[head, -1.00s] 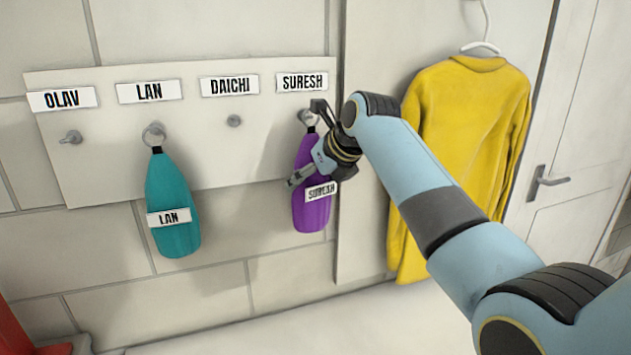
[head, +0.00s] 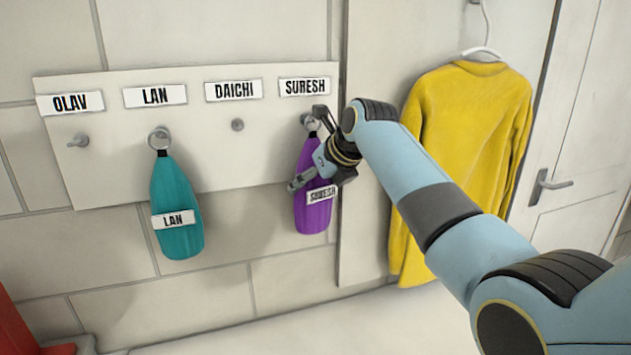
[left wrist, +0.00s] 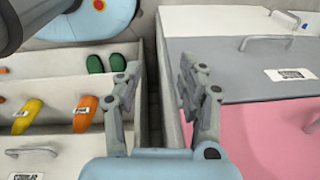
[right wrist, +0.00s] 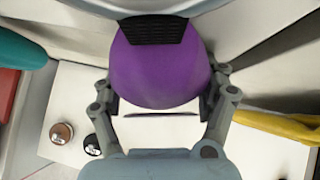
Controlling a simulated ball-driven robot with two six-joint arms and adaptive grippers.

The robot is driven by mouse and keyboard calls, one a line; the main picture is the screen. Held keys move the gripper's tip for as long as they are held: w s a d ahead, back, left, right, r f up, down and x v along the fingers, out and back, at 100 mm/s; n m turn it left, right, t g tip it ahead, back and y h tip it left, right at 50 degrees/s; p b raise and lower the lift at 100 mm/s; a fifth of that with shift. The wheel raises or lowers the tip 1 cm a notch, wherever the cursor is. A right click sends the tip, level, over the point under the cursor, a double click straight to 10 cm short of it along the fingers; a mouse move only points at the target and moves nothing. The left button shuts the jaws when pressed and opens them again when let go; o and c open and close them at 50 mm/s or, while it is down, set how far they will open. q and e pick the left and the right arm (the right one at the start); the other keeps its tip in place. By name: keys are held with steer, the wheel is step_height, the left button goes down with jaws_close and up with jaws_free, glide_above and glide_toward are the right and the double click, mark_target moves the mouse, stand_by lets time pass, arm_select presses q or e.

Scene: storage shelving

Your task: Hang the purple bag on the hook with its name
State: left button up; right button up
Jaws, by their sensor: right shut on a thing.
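The purple bag (head: 313,216) hangs upright against the white hook board (head: 110,185), below the "SURESH" label (head: 304,87). Its own tag (head: 322,195) also reads "SURESH". The ring at its top is at the hook under that label, partly hidden by my gripper; I cannot tell for sure if it is around the hook. My right gripper (head: 309,148) is shut on the bag's upper part. The right wrist view shows the purple bag (right wrist: 160,65) between both fingers. My left gripper (left wrist: 162,88) is open and empty, away from the board.
A teal bag (head: 176,205) tagged "LAN" hangs by its ring under the LAN label. The OLAV hook (head: 79,140) and DAICHI hook (head: 237,125) are bare. A yellow sweater (head: 460,140) hangs at right. Shoes (left wrist: 95,64) sit in a shelf near my left gripper.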

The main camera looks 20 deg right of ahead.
steer(key=o, duration=1.3)
steer(key=shift+a, duration=0.1)
steer(key=shift+c, duration=0.2)
steer(key=o, duration=0.4)
steer(key=shift+w, duration=0.2)
steer(key=shift+o, duration=0.2)
